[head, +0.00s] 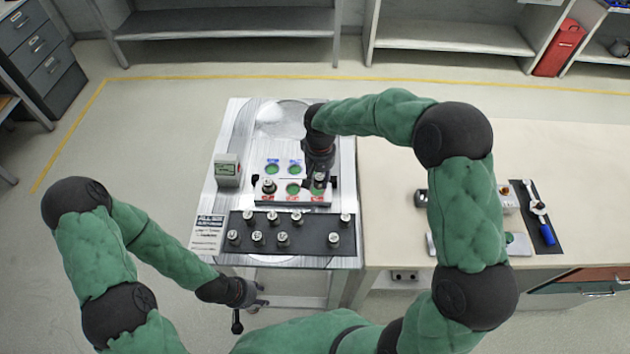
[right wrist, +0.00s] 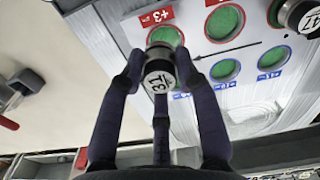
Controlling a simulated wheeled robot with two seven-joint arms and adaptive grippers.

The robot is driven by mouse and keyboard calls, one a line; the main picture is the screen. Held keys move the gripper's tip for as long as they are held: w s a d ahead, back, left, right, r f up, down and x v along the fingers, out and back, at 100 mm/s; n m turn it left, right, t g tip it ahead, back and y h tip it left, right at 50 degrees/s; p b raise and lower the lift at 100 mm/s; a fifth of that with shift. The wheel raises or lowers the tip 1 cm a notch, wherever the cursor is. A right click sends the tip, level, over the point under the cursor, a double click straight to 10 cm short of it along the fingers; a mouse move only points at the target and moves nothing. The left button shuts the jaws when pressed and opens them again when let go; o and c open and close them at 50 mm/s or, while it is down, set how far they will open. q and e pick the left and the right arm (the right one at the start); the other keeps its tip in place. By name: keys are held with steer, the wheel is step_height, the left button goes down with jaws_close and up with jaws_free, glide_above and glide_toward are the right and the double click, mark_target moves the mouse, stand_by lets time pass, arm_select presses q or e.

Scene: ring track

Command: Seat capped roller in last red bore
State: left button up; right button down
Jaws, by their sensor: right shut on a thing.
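My right gripper (right wrist: 161,85) is shut on a white-capped roller (right wrist: 159,77) marked 31, held upside down from this view's angle. In the head view my right gripper (head: 319,178) is over the right end of the bore block (head: 262,201). In the right wrist view the roller overlaps the edge of the green-floored red bore labelled +3 (right wrist: 165,34); whether it touches the block is unclear. The middle red bore (right wrist: 225,22) shows bare green. A roller marked 47 (right wrist: 311,22) stands in the other end red bore. My left gripper (head: 246,295) hangs low at the table's front; its fingers are unclear.
Blue-ringed bores (right wrist: 273,57) show green. A dark mat (head: 307,245) with several capped rollers lies in front of the block. A small display box (head: 228,170) stands left. A bench (head: 575,190) with tools on a dark mat is at right.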

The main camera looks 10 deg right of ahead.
mark_target(317, 184)
steer(key=f, duration=0.1)
steer(key=w+f+b, duration=0.1)
steer(key=f, duration=0.1)
steer(key=shift+w+a+f+b, duration=0.15)
steer(key=shift+a+f+b, duration=0.1)
steer(key=shift+b, duration=0.1)
steer(key=shift+f, duration=0.4)
steer(key=shift+s+d+r, duration=0.1)
steer(key=shift+s+d, duration=0.05)
steer(key=shift+s, duration=0.2)
steer(key=shift+w, duration=0.2)
arm_select(q)
steer(key=f, duration=0.1)
steer(key=w+f, duration=0.1)
steer(key=f, duration=0.1)
steer(key=shift+w+d+b, duration=0.1)
steer(key=shift+b, duration=0.2)
arm_select(e)
steer(key=c, duration=1.3)
jaws_free()
steer(key=shift+s+f, duration=0.1)
steer(key=shift+f, duration=0.1)
steer(key=o, duration=0.4)
